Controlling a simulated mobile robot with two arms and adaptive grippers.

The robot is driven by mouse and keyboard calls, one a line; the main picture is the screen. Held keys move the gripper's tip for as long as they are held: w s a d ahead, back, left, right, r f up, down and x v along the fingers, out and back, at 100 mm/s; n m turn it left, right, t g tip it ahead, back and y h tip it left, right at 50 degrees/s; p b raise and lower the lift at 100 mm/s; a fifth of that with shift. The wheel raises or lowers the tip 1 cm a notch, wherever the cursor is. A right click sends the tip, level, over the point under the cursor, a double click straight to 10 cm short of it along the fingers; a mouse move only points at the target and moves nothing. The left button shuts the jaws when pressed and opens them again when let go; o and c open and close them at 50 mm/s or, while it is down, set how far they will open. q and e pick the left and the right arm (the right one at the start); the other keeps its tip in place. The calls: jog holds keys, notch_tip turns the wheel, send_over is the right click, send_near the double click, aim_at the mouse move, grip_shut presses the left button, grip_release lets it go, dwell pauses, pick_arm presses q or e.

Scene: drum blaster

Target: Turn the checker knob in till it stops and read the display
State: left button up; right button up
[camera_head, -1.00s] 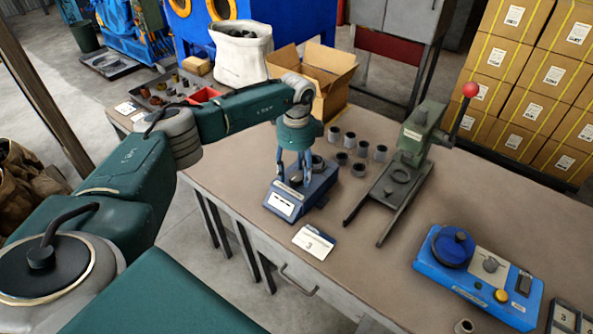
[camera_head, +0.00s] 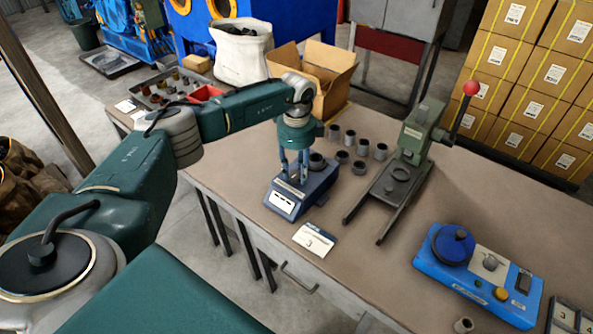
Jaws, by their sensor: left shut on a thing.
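The checker (camera_head: 312,194) is a small blue-grey box near the front edge of the workbench. Its pale display panel (camera_head: 282,203) faces the front, with dark marks too small to read. My left gripper (camera_head: 293,180) points down from above onto the left part of the checker. Its fingers are shut on the checker knob, which is mostly hidden between them. A dark round part (camera_head: 317,161) shows on the checker just behind the fingers. My right gripper is out of view.
A card marked 3 (camera_head: 314,240) lies in front of the checker. Several grey cylindrical parts (camera_head: 362,147) stand behind it. A green lever press (camera_head: 412,150) stands to the right, and a blue device (camera_head: 478,275) sits farther right. The bench between them is clear.

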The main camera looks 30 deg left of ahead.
pick_arm(q)
jog(key=m, duration=0.5)
jog(key=shift+b, duration=0.35)
jog(key=m+b, duration=0.1)
jog(key=m, duration=0.3)
jog(key=m+b, duration=0.1)
jog(key=m, duration=0.4)
jog(key=shift+m, duration=0.4)
jog(key=m+b, duration=0.1)
jog(key=m, duration=0.2)
jog(key=shift+m, duration=0.8)
jog(key=o, duration=1.1)
jog(key=shift+o, duration=0.2)
